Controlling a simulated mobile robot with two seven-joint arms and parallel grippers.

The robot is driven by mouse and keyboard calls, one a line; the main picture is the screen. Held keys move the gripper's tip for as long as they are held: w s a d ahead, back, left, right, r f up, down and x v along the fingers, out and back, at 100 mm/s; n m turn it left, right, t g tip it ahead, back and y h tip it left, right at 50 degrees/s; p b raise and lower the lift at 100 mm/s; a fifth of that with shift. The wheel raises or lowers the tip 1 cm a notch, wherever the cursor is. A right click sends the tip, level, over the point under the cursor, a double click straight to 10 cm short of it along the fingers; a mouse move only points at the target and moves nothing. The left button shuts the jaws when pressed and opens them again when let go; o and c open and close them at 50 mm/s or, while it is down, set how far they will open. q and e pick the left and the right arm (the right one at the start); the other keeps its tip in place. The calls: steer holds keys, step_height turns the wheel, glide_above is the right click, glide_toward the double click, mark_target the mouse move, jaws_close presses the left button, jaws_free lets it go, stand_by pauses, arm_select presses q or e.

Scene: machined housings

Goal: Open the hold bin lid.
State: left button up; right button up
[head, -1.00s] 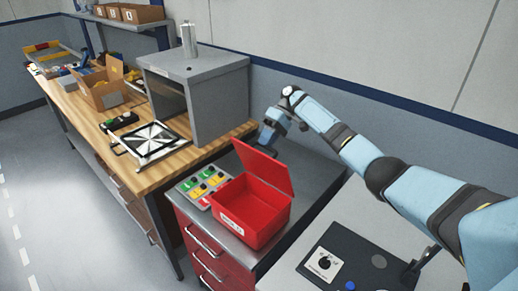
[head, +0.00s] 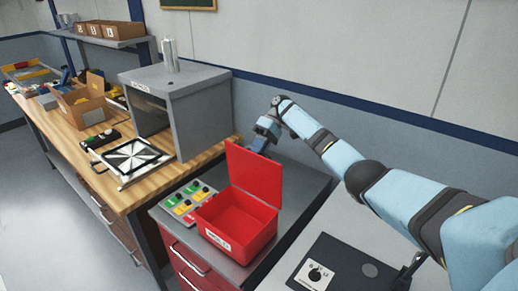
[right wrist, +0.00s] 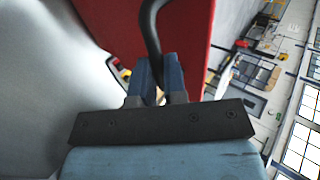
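The red hold bin (head: 236,234) stands on the grey top of a drawer cabinet, with a white label on its front. Its lid (head: 256,172) stands raised at the bin's rear edge, and the inside is exposed and looks empty. My right gripper (head: 262,143) is behind the lid, its fingers partly hidden by it. In the right wrist view the blue fingers (right wrist: 157,75) are close together around a dark curved handle (right wrist: 150,28), in front of the red lid (right wrist: 186,40). My left gripper is not in view.
A panel with coloured buttons (head: 187,203) sits left of the bin. A grey open-fronted box (head: 195,110) stands on the wooden bench at left. A dark panel with a dial (head: 335,262) lies at right. The wall is close behind my right gripper.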

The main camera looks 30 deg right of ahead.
steer(key=o, duration=0.3)
steer(key=shift+s+f, duration=0.1)
steer(key=shift+f, duration=0.65)
steer(key=shift+o, duration=0.7)
steer(key=shift+w+d+f, duration=0.1)
steer(key=shift+w+d, duration=0.05)
steer(key=shift+w, duration=0.2)
steer(key=v, duration=0.7)
steer(key=shift+d+r+b, duration=0.15)
steer(key=shift+r+b, duration=0.1)
steer(key=shift+b, duration=0.1)
